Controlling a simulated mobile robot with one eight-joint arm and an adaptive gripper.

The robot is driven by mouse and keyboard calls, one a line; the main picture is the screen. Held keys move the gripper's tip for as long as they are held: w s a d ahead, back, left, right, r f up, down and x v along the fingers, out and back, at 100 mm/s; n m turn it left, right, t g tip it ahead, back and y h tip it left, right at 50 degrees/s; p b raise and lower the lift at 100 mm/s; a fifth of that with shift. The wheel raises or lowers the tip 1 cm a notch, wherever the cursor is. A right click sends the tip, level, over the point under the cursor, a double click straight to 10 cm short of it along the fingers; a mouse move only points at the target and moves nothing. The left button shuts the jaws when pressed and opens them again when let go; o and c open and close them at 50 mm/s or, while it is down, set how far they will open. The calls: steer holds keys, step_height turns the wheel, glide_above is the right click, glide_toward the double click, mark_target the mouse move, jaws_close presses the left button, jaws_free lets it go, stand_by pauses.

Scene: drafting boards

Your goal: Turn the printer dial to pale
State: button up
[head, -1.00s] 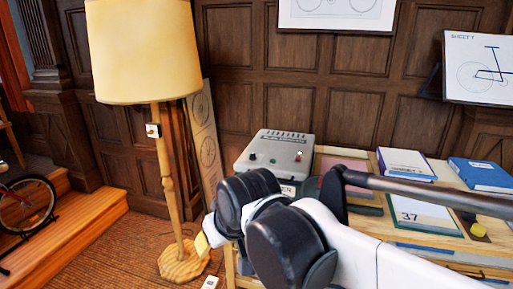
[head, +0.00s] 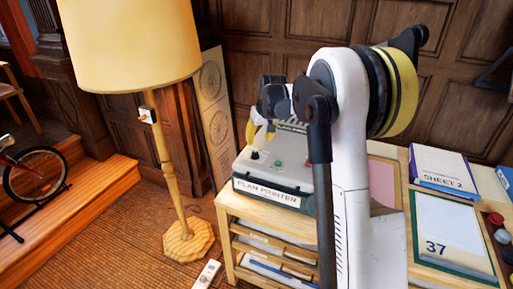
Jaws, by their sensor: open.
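The plan printer (head: 290,177) is a grey box on the wooden stand, with a "PLAN PRINTER" label (head: 266,193) on its front. Its top shows a dark knob (head: 254,155), a green button (head: 277,163) and a small red part near my arm. My arm hides the printer's right side. I cannot read any dial marking or tell where a pointer stands. My gripper (head: 261,130) is over the back left of the printer, with yellowish fingertips pointing down. It is open, appears empty and seems apart from the knob.
A "SHEET 2" box (head: 440,168), a framed "37" sheet (head: 447,225) and small round pots lie at right. A white power strip (head: 206,275) is on the floor.

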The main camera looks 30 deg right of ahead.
mark_target(255, 152)
steer(key=b+x, duration=0.3)
steer(key=x, duration=0.6)
steer(key=shift+w+a+f, duration=0.1)
steer(key=shift+a+f, duration=0.05)
steer(key=shift+f, duration=0.2)
steer(key=shift+c, duration=0.4)
jaws_close()
